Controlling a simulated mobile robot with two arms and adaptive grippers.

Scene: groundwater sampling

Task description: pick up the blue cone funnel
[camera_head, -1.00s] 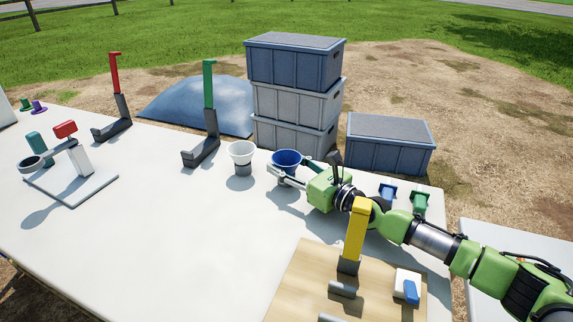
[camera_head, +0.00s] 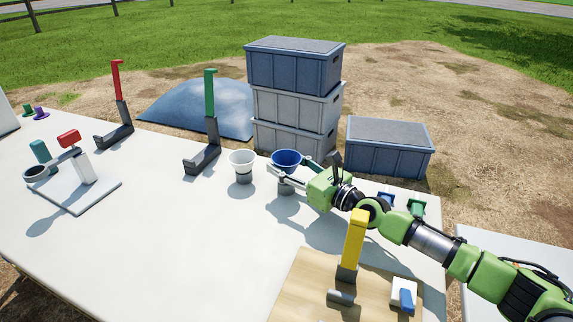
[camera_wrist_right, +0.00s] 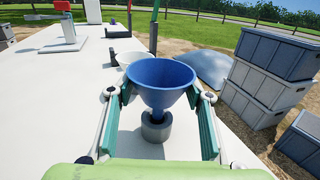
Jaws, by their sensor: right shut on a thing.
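The blue cone funnel (camera_head: 286,158) is at the far side of the white table, its wide mouth up. In the right wrist view the funnel (camera_wrist_right: 160,80) is between the two fingers, which touch its cone from either side. My right gripper (camera_head: 284,171) is shut on it. The spout points down over a grey round holder (camera_head: 286,188), which stands on the table. The cone is raised a little above this holder; I cannot tell whether the spout tip is clear of it. My left gripper is not in view.
A white funnel (camera_head: 242,158) stands in its holder just left. A green upright stand (camera_head: 210,95) and a red one (camera_head: 117,80) are farther left. Stacked crates (camera_head: 294,102) are behind the table. A yellow-handled piece (camera_head: 355,236) stands on a wooden board near the arm.

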